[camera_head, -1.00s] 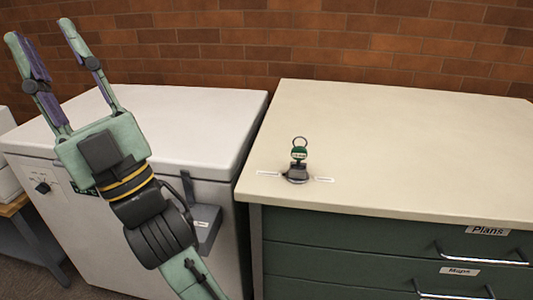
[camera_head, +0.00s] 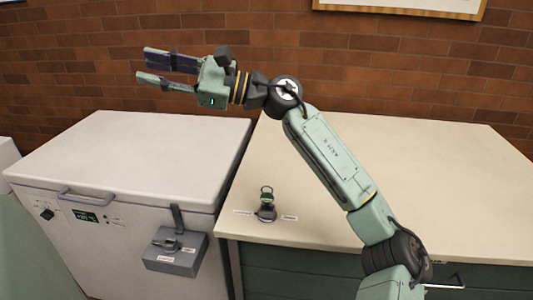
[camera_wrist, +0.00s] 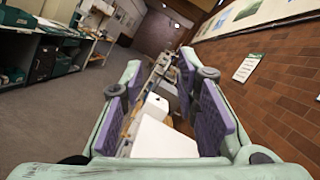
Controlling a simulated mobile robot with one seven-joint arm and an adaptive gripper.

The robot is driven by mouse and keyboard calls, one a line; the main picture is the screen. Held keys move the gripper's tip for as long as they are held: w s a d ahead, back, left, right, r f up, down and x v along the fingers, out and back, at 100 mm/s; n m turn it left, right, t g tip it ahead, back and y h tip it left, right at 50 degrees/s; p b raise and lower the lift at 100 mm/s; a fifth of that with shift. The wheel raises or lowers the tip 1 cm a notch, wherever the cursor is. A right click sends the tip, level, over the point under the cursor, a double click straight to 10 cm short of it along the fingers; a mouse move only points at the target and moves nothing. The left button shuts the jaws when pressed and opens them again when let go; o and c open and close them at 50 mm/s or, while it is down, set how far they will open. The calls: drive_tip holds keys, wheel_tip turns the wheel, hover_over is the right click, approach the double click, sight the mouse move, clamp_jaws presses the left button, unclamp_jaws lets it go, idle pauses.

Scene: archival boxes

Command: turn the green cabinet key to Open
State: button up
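The green cabinet key (camera_head: 267,197) stands upright in a dark round lock (camera_head: 265,214) on the cream top of the green cabinet (camera_head: 330,203). Its ring points up. A small white label lies on each side of the lock, too small to read. My gripper (camera_head: 150,66) is raised high over the back of the white chest, left of and well above the key, pointing left. Its two fingers are apart with nothing between them. In the wrist view my gripper (camera_wrist: 165,110) is also open and empty, and the key is not in that view.
A white chest freezer (camera_head: 135,150) with a handle and a grey latch box (camera_head: 175,252) stands left of the cabinet. A brick wall (camera_head: 100,70) runs behind both. The cabinet top is mostly clear. Shelves (camera_wrist: 50,50) stand across the room in the wrist view.

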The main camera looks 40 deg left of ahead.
wheel_tip(320, 180, down, 8)
drive_tip(key=s+a+n+t+h, duration=0.2)
drive_tip(key=n+h, duration=0.2)
drive_tip(key=h, duration=0.1)
drive_tip(key=n+t+h, duration=0.7)
drive_tip(key=t+h, duration=0.3)
drive_tip(key=h, duration=0.2)
approach(270, 194)
drive_tip(key=a+f, duration=0.1)
drive_tip(key=f, duration=0.1)
drive_tip(key=d+m+y, duration=0.3)
drive_tip(key=m, duration=1)
drive_tip(key=shift+s+a+f+m+t+y+b, duration=0.1)
drive_tip(key=shift+s+f+m+y+b, duration=0.2)
drive_tip(key=shift+f+m+b, duration=1.15)
drive_tip(key=shift+s+a+f+m+t+y+b, duration=0.1)
drive_tip(key=shift+s+f+m+y+b, duration=0.25)
drive_tip(key=shift+f+m+b, duration=1.05)
drive_tip(key=shift+s+a+f+m+t+y+b, duration=0.15)
drive_tip(key=shift+s+f+m+b, duration=0.4)
drive_tip(key=shift+b, duration=1.55)
